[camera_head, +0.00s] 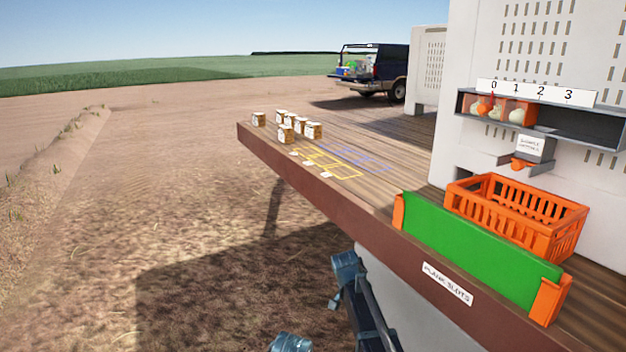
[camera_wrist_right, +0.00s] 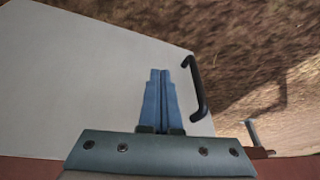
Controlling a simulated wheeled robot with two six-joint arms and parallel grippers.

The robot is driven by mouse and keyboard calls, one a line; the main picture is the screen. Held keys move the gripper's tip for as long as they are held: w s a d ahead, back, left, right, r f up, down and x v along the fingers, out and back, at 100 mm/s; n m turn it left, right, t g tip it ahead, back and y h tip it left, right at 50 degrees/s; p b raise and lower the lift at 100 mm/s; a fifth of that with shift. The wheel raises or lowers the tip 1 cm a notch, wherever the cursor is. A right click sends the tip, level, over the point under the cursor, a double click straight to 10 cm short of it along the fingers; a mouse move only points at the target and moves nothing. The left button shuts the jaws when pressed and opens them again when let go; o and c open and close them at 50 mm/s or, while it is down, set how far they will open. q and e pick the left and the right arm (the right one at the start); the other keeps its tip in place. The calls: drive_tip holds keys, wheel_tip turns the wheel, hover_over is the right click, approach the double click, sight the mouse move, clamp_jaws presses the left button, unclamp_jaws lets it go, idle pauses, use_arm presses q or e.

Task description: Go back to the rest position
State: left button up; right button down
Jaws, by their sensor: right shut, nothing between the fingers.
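My right gripper (camera_wrist_right: 161,101) shows in the right wrist view with its two blue fingers together and nothing between them. Its fingers point toward a white panel (camera_wrist_right: 80,85) with a black handle (camera_wrist_right: 196,88) just right of the fingertips. Whether the fingers touch the panel cannot be told. In the head view, blue-grey and dark arm parts of mine show at the bottom, below the deck edge, with no fingers visible. My left gripper is not in view.
The wooden deck (camera_head: 365,140) carries several small boxes (camera_head: 285,117), a green panel (camera_head: 475,248) at its front edge and an orange crate (camera_head: 468,199). A shelf (camera_head: 570,122) numbered 0 to 3 holds onions. Open dirt ground lies left; a pickup (camera_head: 393,62) stands behind.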

drive_tip(key=s+d+f+n+g+y, duration=0.15)
drive_tip(key=s+n, duration=0.35)
drive_tip(key=s, duration=0.9)
drive_tip(key=s+d+n+g+y, duration=0.15)
drive_tip(key=s+n, duration=0.25)
drive_tip(key=s, duration=1)
drive_tip(key=s+a+r+n+h+p, duration=0.1)
drive_tip(key=s+a+r+n+p, duration=0.3)
drive_tip(key=a+r+p, duration=0.6)
drive_tip(key=shift+s+a+r+g+h+p, duration=0.3)
drive_tip(key=shift+s+a+g, duration=0.1)
drive_tip(key=shift+s, duration=0.2)
